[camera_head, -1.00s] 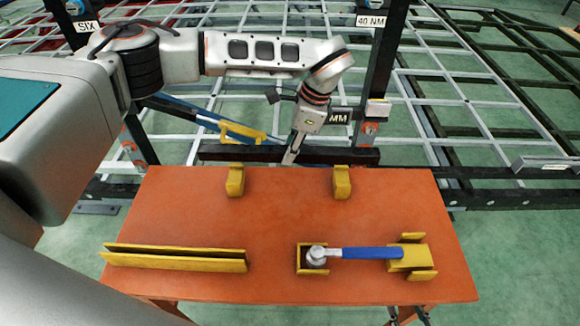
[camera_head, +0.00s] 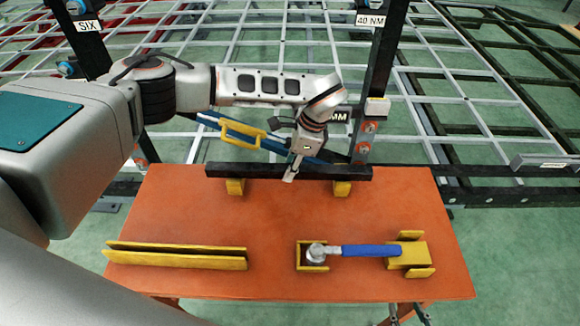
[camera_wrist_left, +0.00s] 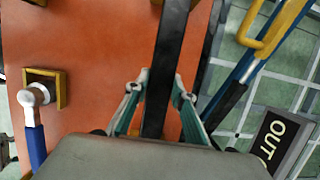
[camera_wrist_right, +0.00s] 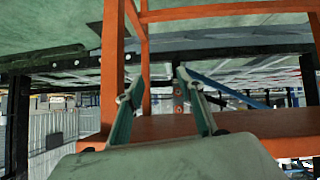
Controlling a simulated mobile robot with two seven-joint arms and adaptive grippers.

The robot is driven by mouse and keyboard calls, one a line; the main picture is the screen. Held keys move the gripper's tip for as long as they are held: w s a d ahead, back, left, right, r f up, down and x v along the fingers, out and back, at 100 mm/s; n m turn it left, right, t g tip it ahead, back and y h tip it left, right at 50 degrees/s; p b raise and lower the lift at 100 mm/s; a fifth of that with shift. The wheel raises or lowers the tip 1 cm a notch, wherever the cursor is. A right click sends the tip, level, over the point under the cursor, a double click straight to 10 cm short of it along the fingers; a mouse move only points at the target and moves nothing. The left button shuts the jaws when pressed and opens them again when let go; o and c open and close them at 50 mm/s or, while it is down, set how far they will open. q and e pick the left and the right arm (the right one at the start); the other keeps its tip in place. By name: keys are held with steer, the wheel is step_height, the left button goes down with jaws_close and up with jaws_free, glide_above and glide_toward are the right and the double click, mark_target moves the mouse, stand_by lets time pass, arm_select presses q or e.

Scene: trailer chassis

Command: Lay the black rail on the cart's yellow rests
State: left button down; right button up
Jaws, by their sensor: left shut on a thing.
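The black rail (camera_head: 250,170) lies crosswise at the back of the orange table, level in the head view. It covers the tops of two yellow rests, one at the left (camera_head: 235,188) and one at the right (camera_head: 341,189). I cannot tell whether it touches them. In the left wrist view the rail (camera_wrist_left: 170,50) runs between the fingers. My right gripper (camera_wrist_right: 162,72) is open and empty, low by the table's orange frame.
On the orange table (camera_head: 290,220) stand a long yellow channel (camera_head: 175,262) and a blue-handled tool (camera_head: 365,252) in yellow holders.

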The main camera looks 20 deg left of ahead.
arm_select(q)
steer(key=c, duration=1.8)
jaws_free()
steer(key=shift+f, duration=0.1)
steer(key=shift+o, duration=0.5)
arm_select(e)
steer(key=shift+w+a+r, duration=0.1)
steer(key=shift+w+r, duration=0.15)
steer(key=shift+r, duration=0.1)
